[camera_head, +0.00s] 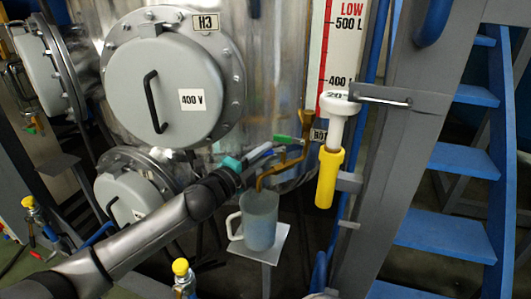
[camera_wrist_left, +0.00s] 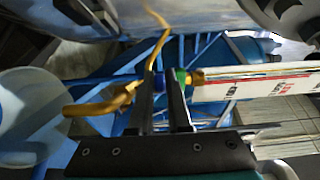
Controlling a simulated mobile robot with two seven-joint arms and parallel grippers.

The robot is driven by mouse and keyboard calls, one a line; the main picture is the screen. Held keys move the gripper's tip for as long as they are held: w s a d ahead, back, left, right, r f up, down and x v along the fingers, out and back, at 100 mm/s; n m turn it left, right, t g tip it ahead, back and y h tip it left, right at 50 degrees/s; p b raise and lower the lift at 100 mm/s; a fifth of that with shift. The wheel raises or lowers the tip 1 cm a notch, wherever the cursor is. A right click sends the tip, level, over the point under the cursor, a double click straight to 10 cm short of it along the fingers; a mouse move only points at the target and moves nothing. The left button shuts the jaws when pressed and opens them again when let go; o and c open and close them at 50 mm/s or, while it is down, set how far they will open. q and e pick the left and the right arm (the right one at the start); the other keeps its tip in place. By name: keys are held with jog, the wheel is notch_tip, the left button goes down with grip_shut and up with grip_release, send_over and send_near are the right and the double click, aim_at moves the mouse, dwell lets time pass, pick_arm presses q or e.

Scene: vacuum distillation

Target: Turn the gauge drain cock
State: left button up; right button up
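The gauge drain cock has a green handle (camera_head: 284,140) and sits on a brass pipe (camera_head: 288,165) below the level gauge (camera_head: 340,50). The pipe's bent outlet hangs over a jug (camera_head: 260,222). My left gripper (camera_head: 268,149) is just left of the green handle in the head view. In the left wrist view its two dark fingers (camera_wrist_left: 165,90) stand apart with a narrow gap. The green handle (camera_wrist_left: 181,76) shows by the right fingertip, partly hidden. I cannot tell whether they touch. The brass pipe (camera_wrist_left: 110,103) lies left of the fingers. My right gripper is not in view.
A steel vessel with a round grey cover (camera_head: 165,85) stands behind. A white and yellow fitting (camera_head: 328,175) hangs right of the cock, on a grey post (camera_head: 385,160). Blue stairs (camera_head: 455,160) are at the right. The jug stands on a small platform (camera_head: 275,245).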

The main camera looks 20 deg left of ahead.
pick_arm(q)
jog(key=o, duration=0.4)
jog(key=shift+s+a, duration=0.1)
jog(key=shift+s, duration=0.3)
jog(key=s+a+p, duration=0.2)
jog(key=s+p, duration=0.1)
jog(key=s, duration=1.1)
jog(key=shift+a, duration=0.4)
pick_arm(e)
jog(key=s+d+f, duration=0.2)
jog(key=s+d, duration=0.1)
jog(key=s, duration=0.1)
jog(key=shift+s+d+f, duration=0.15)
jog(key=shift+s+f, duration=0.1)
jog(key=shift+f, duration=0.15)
pick_arm(q)
jog(key=shift+c, duration=0.4)
